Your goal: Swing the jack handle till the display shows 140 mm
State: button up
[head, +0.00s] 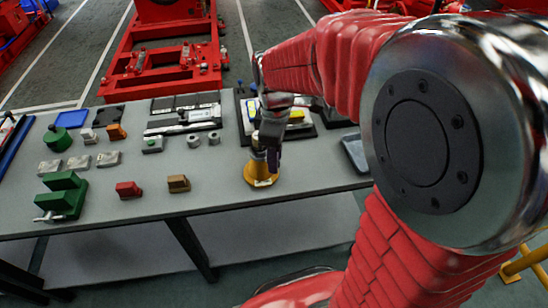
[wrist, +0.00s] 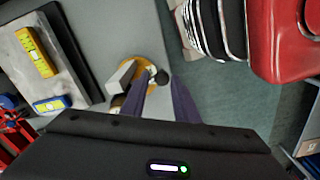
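The jack shows as a yellow-orange round base (head: 260,175) near the front edge of the workbench, with its upper part mostly hidden by my gripper. In the wrist view its yellow base (wrist: 147,66) lies just beyond the fingertips, with a grey block-like part at its left and a small dark round end (wrist: 161,77) at the gap. My gripper (head: 270,150) is directly over the jack, pointing down. In the wrist view its two dark purple fingers stand apart, one on each side of the dark end; contact cannot be told. No readable display shows.
The grey workbench (head: 222,187) carries a green vise (head: 63,195), red and brown blocks, and several small metal parts on the left. Trays with yellow and blue pieces (head: 296,116) stand close behind the jack. A dark flat device (head: 355,152) lies to its right.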

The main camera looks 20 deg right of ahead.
jog(key=shift+o, duration=1)
jog(key=shift+s+f, duration=0.1)
notch_tip(320, 180, up, 14)
jog(key=shift+f, duration=0.15)
